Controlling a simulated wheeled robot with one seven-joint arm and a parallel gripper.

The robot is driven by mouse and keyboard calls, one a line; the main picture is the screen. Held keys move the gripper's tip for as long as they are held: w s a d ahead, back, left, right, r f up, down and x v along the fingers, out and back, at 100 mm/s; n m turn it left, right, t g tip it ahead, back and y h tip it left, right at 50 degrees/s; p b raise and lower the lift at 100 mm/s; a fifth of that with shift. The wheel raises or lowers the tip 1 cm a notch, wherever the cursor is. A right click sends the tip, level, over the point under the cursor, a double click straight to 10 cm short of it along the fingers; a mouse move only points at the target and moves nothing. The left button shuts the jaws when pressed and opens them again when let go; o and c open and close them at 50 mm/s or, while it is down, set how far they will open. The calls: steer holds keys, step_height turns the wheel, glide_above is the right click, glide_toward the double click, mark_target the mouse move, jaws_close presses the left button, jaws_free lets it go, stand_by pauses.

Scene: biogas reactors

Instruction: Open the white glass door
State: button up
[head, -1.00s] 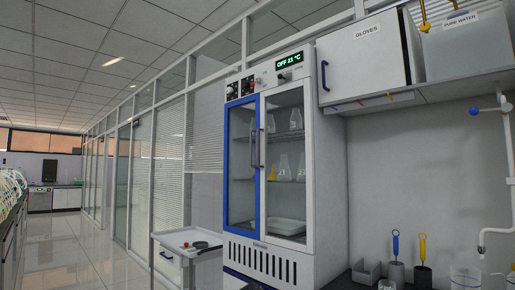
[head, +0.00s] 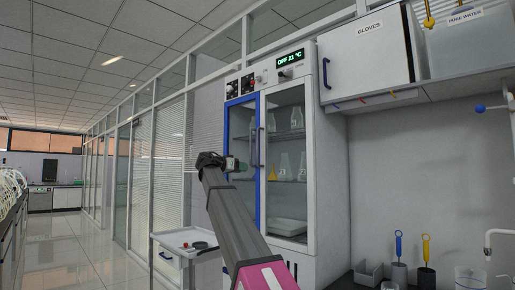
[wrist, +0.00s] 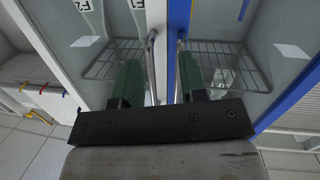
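The white glass door (head: 285,112) is the right-hand door of a tall cabinet and looks shut. Its dark vertical handle (head: 262,147) is beside the blue door's handle at the middle seam. In the wrist view the white door's handle (wrist: 150,65) is just inside my left green finger. The blue door's handle (wrist: 179,66) is just inside my right finger. My gripper (head: 241,165) is in front of the blue door near the handles; in the wrist view it (wrist: 162,78) is open. I cannot tell whether the fingertips reach as deep as the handles.
The blue-framed door (head: 229,153) is on the left and looks shut. Flasks (head: 284,168) stand on the shelves behind the glass. A small white trolley (head: 180,240) stands left of the cabinet. A wall box marked gloves (head: 366,62) hangs to the right. Open floor lies at left.

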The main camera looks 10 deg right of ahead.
step_height(320, 180, up, 11)
steer(key=s+a+m+h, duration=0.1)
steer(key=s+m+h, duration=0.1)
steer(key=x, duration=1)
steer(key=shift+d+f, duration=0.15)
steer(key=shift+f, duration=0.2)
jaws_close()
